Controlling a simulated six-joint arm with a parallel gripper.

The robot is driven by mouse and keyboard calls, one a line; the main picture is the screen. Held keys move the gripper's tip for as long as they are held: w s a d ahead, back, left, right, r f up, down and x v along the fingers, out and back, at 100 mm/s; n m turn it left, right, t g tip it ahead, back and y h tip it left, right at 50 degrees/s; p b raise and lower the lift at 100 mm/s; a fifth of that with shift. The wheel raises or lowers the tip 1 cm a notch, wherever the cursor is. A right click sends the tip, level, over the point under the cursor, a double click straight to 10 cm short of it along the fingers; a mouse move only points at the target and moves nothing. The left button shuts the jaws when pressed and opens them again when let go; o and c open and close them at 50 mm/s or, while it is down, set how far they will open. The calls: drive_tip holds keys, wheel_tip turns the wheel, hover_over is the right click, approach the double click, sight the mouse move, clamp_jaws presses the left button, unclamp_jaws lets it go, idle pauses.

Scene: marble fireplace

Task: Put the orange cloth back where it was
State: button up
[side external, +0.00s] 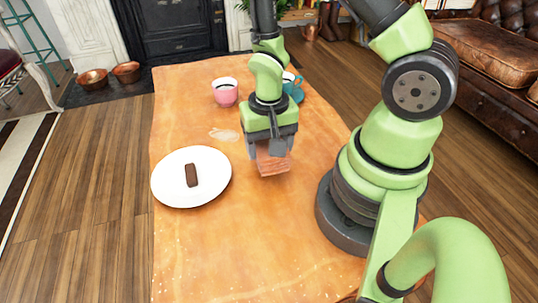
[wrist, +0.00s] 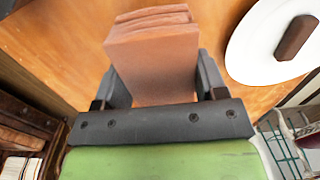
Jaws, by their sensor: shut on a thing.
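The orange cloth (side external: 274,164) is a folded, layered, pinkish-orange block. My gripper (side external: 271,150) is shut on it, with a dark finger on either side. In the side view the cloth hangs below the fingers over the middle of the table, right of the white plate. Whether its underside touches the table I cannot tell. In the wrist view the cloth (wrist: 152,60) fills the space between the fingers (wrist: 160,88) and sticks out beyond them.
A white plate (side external: 215,185) with a dark brown bar (side external: 191,175) lies to the left on the wooden table (side external: 200,265). A pink cup (side external: 226,92) and a teal mug (side external: 294,88) stand behind my gripper. A pale spill-like patch (side external: 224,134) lies above the plate. The table front is clear.

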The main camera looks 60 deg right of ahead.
drive_tip(key=shift+f, duration=1.7)
drive_tip(key=shift+f, duration=0.1)
drive_tip(key=o, duration=0.9)
wheel_tip(320, 180, up, 13)
drive_tip(key=shift+f, duration=0.1)
drive_tip(key=shift+s+a+r+n+t+y, duration=0.35)
drive_tip(key=shift+s+a+r+n+t, duration=0.65)
drive_tip(key=shift+r, duration=1.9)
drive_tip(key=shift+s+a+r+n+t+y, duration=0.3)
drive_tip(key=shift+s+a+r+n+t, duration=0.65)
drive_tip(key=shift+r, duration=1.9)
drive_tip(key=shift+s+a+r+n+t+y, duration=0.45)
drive_tip(key=shift+s+r+t, duration=0.95)
drive_tip(key=shift+r, duration=1.5)
